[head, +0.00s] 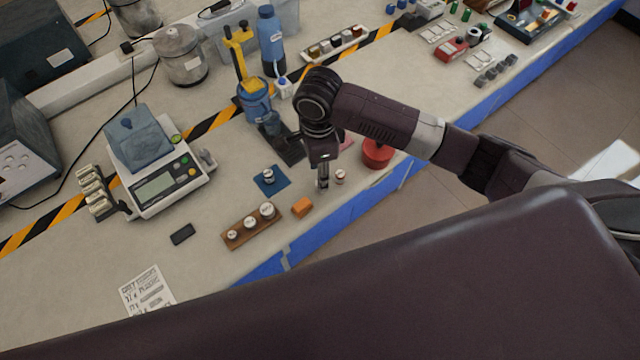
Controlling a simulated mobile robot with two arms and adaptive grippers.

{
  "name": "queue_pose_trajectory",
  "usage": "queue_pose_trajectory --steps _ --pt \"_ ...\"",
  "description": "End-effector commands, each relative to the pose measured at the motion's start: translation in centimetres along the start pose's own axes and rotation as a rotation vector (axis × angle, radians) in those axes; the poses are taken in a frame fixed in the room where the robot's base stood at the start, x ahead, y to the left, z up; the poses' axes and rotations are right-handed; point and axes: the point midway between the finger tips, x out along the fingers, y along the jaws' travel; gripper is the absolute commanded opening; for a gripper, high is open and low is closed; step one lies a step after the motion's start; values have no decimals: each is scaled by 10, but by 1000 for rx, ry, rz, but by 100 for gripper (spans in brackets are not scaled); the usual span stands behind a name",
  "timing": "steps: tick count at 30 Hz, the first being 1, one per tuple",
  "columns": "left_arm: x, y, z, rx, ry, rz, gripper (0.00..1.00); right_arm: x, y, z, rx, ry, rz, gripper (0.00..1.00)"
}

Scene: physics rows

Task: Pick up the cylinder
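Several objects here are cylinder-shaped, and I cannot tell which one the task means. A wide red cylinder (377,154) stands near the bench's front edge, partly behind my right arm. A small white-topped cylinder (340,177) stands just right of my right gripper (323,184), seemingly apart from it. Another small cylinder (268,175) stands on a blue mat (262,185). Three metal-topped cylinders stand in a wooden block (240,242). My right gripper points down close to the bench. Its fingers are too small to read. My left gripper is out of view.
An orange block (302,207) lies between the wooden block and my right gripper. A scale (165,183), a yellow-and-blue device (250,90) and a blue bottle (270,40) stand farther back. The bench front has a blue edge (272,266).

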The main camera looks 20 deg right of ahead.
Motion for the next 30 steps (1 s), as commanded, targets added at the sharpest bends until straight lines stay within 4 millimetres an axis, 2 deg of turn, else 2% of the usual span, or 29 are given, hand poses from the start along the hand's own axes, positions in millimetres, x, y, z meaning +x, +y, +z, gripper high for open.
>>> queue_pose_trajectory --steps 6,10,14,20,27,30 --pt "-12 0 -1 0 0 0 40 28 3 -4 0 3 3 39" --pt "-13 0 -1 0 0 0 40 47 3 -3 -1 1 1 39" --pt "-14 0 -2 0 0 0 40 54 3 -3 -3 0 -1 39" --pt "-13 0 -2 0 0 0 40 54 3 -2 -3 0 -2 38" --pt "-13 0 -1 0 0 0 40 54 3 -2 -3 -1 -2 11" --pt "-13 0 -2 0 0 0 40 54 3 -2 -3 -1 -2 3"
